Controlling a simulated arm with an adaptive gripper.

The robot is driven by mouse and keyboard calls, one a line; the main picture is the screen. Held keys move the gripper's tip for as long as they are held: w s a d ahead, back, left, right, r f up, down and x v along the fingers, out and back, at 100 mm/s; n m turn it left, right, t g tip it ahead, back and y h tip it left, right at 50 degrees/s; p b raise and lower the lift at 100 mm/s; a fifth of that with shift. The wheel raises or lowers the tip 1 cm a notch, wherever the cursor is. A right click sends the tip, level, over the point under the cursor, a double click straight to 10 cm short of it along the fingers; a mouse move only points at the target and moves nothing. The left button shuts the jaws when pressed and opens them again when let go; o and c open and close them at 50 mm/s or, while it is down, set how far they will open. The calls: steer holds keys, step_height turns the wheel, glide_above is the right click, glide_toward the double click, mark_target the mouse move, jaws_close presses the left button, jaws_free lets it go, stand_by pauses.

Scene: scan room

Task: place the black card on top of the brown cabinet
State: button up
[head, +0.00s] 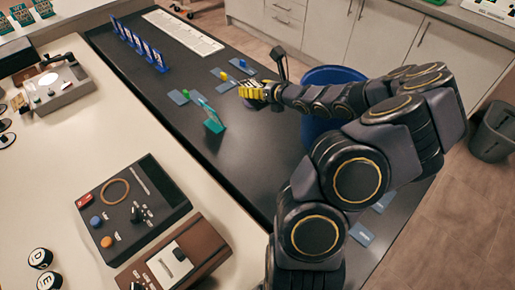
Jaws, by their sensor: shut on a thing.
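My gripper (254,92), with yellow fingers, is low over the dark table, close to the small flat cards. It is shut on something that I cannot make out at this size. I cannot pick out a black card for certain. A brown box-like unit (205,236) with a pale panel and a dark knob on top stands at the bottom on the pale counter, well apart from my gripper. It may be the brown cabinet, but I cannot tell.
A teal upright panel (212,118) stands in front. A blue bin (318,128) is behind my arm. A dark control box (130,205) stands on the counter.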

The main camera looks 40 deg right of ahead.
step_height(320, 180, down, 11)
steer(key=shift+r, duration=0.1)
steer(key=shift+f, duration=4.8)
steer(key=o, duration=1.2)
steer(key=shift+c, duration=0.2)
steer(key=shift+f, duration=0.15)
